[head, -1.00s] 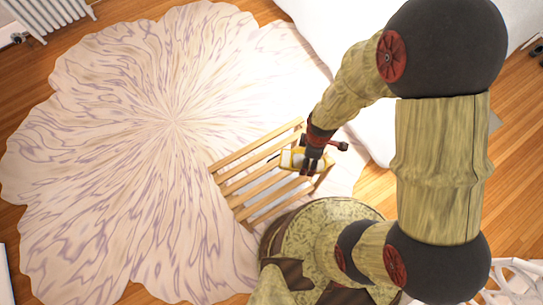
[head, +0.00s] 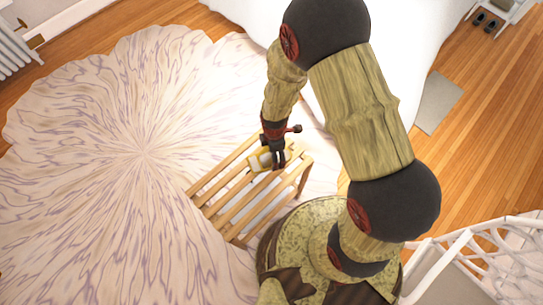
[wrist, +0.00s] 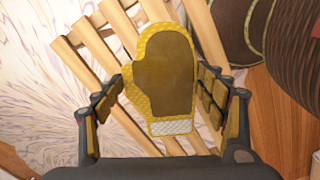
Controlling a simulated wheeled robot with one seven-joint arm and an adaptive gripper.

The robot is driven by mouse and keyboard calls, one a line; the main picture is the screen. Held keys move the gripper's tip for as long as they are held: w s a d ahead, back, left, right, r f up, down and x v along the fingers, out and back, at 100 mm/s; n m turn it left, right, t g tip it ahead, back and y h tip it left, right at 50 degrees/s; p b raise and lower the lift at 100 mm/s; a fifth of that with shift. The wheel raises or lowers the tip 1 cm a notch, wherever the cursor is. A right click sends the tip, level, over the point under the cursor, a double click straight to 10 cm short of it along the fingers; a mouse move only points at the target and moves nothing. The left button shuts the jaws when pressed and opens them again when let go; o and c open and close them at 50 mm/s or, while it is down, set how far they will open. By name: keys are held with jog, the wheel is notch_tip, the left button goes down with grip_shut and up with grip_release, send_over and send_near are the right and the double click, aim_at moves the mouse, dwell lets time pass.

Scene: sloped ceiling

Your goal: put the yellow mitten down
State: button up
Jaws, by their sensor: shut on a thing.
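The yellow mitten (wrist: 163,72) has a brown middle and a pale band at its cuff. In the wrist view it lies between the two fingers of my gripper (wrist: 160,95), which is shut on it. In the head view the mitten (head: 260,162) shows as a small yellow and white patch beside my gripper (head: 277,163). Both are over the right end of a slatted wooden bench (head: 232,204). I cannot tell whether the mitten touches the slats. My gripper hides part of it in the head view.
A large pale, wavy-edged rug (head: 110,150) covers the floor at left. A white bed-like surface (head: 400,30) stands at the back. A white lattice piece (head: 470,255) is at lower right. Wooden floor (head: 480,130) with a grey mat (head: 438,103) is open at right.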

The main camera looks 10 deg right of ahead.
jog(key=shift+w+a+f, duration=0.15)
jog(key=shift+w+f, duration=0.5)
jog(key=shift+f, duration=0.15)
jog(key=shift+w+f+b, duration=0.15)
jog(key=shift+f+b, duration=0.4)
jog(key=shift+f, duration=0.35)
jog(key=shift+w+f+b, duration=0.1)
jog(key=shift+f+b, duration=0.4)
jog(key=shift+f, duration=0.4)
jog(key=shift+f, duration=0.15)
jog(key=o, duration=1.1)
jog(key=shift+o, duration=0.2)
